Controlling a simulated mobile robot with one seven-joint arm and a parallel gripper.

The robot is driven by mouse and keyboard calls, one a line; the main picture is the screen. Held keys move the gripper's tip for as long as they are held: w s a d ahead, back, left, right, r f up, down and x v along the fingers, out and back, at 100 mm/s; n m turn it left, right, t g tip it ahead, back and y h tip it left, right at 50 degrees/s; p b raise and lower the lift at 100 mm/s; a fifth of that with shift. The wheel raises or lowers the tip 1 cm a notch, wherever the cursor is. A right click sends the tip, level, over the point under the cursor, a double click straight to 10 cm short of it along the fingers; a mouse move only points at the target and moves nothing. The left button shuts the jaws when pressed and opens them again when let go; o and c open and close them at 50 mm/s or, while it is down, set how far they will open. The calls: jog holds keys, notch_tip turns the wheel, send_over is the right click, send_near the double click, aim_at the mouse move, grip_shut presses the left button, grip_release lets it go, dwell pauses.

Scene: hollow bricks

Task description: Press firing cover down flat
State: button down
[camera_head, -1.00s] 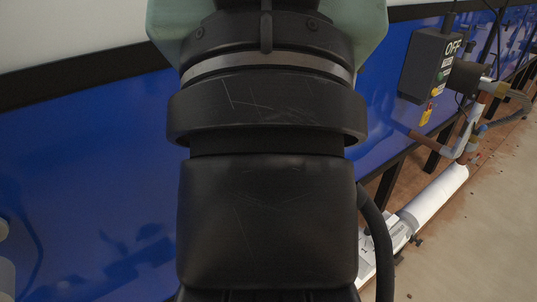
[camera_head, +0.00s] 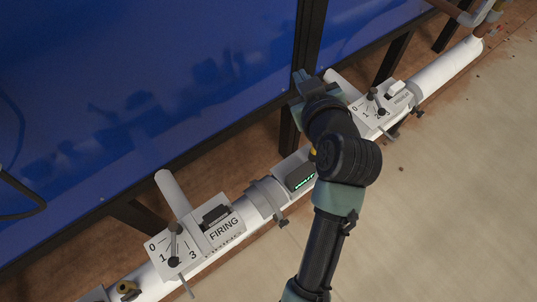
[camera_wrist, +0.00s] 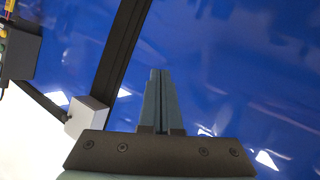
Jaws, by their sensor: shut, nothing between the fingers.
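The firing panel (camera_head: 205,240) is a white box on the white pipe at lower left in the head view, marked FIRING. A small black cover (camera_head: 215,213) sits on its top, behind the word; I cannot tell how far it is tilted. My gripper (camera_head: 302,84) is partly hidden by my own wrist, up and right of the cover and well apart from it. In the wrist view my gripper (camera_wrist: 160,75) has its two fingers together with nothing between them, in front of the blue panel. The cover is not in the wrist view.
A lever (camera_head: 174,245) with a black knob stands left of the cover, by the numbers. A green-lit display (camera_head: 302,178) sits on the pipe (camera_head: 440,72). A second lever panel (camera_head: 383,108) is farther right. A blue wall panel (camera_head: 130,90) rises behind.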

jog(key=s+f+g+y+b, duration=0.1)
jog(key=s+f, duration=0.3)
jog(key=f, duration=0.5)
jog(key=s+a+f+n+g+y+b, duration=0.1)
jog(key=s+f+g, duration=0.2)
jog(key=f, duration=0.7)
jog(key=s+a+f+n+g+y+b, duration=0.1)
jog(key=s+f+g, duration=0.1)
jog(key=s+f, duration=0.4)
notch_tip(320, 180, down, 3)
jog(key=shift+s+f+y, duration=0.15)
jog(key=shift+s+y, duration=0.05)
jog(key=shift+y, duration=0.1)
jog(key=shift+w+a, duration=0.1)
jog(key=b, duration=0.3)
send_over(263, 190)
jog(key=s+d, duration=0.2)
jog(key=f, duration=0.7)
jog(key=shift+s+a+f, duration=0.1)
jog(key=shift+a+f, duration=0.1)
jog(key=shift+a, duration=0.05)
notch_tip(263, 190, down, 2)
jog(key=shift+d+f, duration=0.1)
jog(key=shift+f, duration=0.7)
jog(key=shift+s, duration=0.1)
